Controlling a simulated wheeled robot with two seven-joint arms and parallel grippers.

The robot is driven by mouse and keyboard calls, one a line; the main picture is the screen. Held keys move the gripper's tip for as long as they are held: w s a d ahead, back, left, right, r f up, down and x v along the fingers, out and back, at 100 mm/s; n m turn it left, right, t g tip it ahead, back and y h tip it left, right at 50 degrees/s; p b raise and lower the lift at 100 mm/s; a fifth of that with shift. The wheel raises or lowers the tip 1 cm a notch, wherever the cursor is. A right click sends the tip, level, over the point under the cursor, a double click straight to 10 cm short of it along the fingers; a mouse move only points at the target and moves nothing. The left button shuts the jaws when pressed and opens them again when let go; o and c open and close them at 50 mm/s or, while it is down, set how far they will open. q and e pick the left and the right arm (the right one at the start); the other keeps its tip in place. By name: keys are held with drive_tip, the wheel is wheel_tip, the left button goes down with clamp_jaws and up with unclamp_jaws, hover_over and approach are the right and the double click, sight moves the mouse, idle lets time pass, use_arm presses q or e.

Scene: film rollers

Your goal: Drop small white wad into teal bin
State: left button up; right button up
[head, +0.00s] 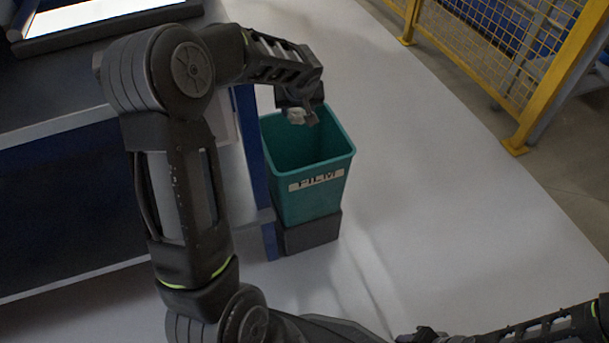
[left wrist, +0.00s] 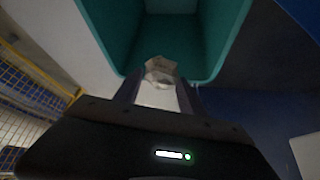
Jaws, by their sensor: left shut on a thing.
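The teal bin (head: 312,190), labelled FILM, stands upright on a dark block beside the blue machine frame. My left gripper (head: 303,117) is over the bin's opening near its back-left rim. It is shut on the small white wad (head: 296,115), a crumpled pale piece. In the left wrist view the wad (left wrist: 160,70) sits between the fingertips, with the inside of the teal bin (left wrist: 172,40) beyond it. The bin's floor is dark and I see nothing in it. My right arm shows at the lower right; its gripper (head: 422,335) is partly cut off by the frame edge.
The dark block (head: 312,233) supports the bin. A blue post (head: 250,135) and the machine's grey ledge (head: 60,125) stand close on the left. A yellow mesh fence (head: 490,50) is at the upper right. The pale floor right of the bin is clear.

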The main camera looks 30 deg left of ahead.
use_arm(q)
drive_tip(key=shift+f, duration=0.15)
drive_tip(key=o, duration=1.5)
drive_tip(key=p+v, duration=0.1)
drive_tip(key=v, duration=0.6)
drive_tip(key=shift+s+d+r+p, duration=0.1)
drive_tip(key=shift+d+r+p, duration=0.05)
drive_tip(key=shift+r+p, duration=0.2)
